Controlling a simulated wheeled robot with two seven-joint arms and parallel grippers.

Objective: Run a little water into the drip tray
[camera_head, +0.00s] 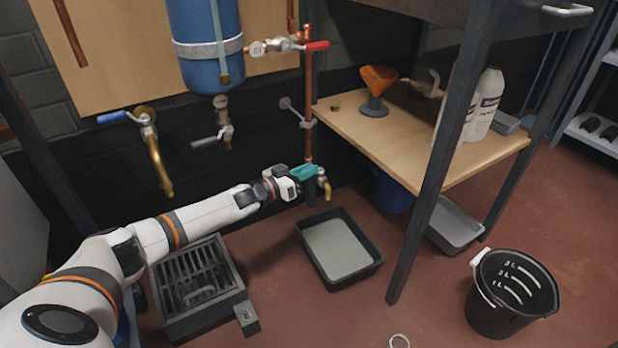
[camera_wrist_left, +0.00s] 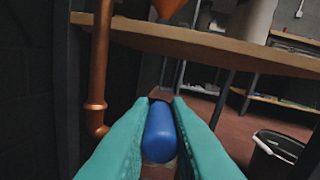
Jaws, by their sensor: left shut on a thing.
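The drip tray (camera_head: 375,266), black-rimmed with a flat grey inside, lies on the floor right of the grated drain. A small brass tap (camera_head: 326,187) sits at the foot of the copper pipe, above the tray's back edge. I see no stream below its spout. My left gripper (camera_head: 308,174) is at this tap and covers part of it. In the left wrist view its teal fingers (camera_wrist_left: 160,135) are shut on a rounded blue handle (camera_wrist_left: 158,135), seen nearly end-on. The handle is hidden in the head view. My right gripper is not in view.
A wooden shelf (camera_head: 365,135) with an orange funnel (camera_head: 377,85) and white bottles (camera_head: 485,104) stands right of the tap, its dark post (camera_head: 440,150) in front. A black bucket (camera_head: 497,318) stands front right. A floor drain (camera_head: 200,290) lies left of the tray.

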